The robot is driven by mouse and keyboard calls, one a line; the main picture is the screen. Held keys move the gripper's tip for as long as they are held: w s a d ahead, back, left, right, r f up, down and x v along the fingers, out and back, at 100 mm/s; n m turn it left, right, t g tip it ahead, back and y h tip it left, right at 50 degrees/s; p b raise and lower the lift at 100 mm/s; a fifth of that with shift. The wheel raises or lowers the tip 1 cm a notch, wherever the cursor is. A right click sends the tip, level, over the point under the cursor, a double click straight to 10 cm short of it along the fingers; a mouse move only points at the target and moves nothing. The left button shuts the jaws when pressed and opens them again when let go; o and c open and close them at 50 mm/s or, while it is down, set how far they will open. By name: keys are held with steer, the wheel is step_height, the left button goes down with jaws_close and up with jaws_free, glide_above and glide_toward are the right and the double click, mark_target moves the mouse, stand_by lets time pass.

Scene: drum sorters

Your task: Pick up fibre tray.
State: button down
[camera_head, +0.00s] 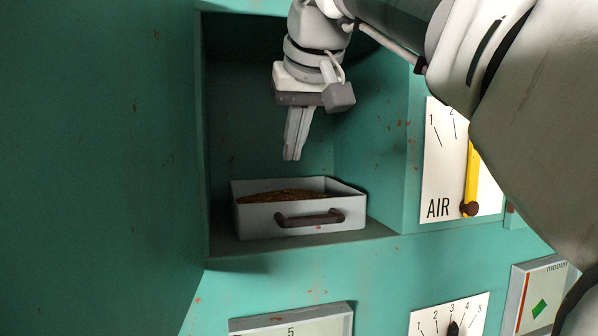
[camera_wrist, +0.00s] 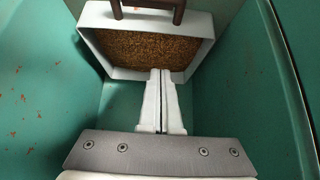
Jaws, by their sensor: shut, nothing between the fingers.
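The fibre tray (camera_head: 263,219) is a light grey box with a dark brown handle (camera_head: 309,218) on its front. It holds brown grainy material and stands on the floor of a green recess. It also shows at the top of the wrist view (camera_wrist: 128,72), with its handle (camera_wrist: 148,13) at the upper edge. My gripper (camera_head: 291,158) points down above the tray, near its back part, apart from the handle. In the wrist view its two fingers (camera_wrist: 161,72) are together with nothing between them. The picture does not show clearly whether the fingertips touch the tray.
The green recess walls (camera_head: 265,110) enclose the tray at the back and sides. An AIR dial panel (camera_head: 440,180) with a yellow lever (camera_head: 472,175) is at the right. Below are a numbered dial (camera_head: 452,318) and a grey plate (camera_head: 290,322). Space before the tray is open.

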mark_target(295, 217)
steer(key=x, duration=0.8)
steer(key=shift+w+f, duration=0.15)
steer(key=shift+f, duration=0.35)
steer(key=s, duration=0.3)
steer(key=shift+d, duration=0.4)
steer(key=shift+s, duration=0.1)
steer(key=shift+s+d, duration=0.15)
steer(key=shift+s, duration=0.15)
steer(key=s+b, duration=0.1)
steer(key=s, duration=0.1)
steer(key=s+d+b, duration=0.1)
steer(key=s, duration=0.2)
steer(key=shift+d, duration=0.2)
steer(key=shift+w, duration=0.2)
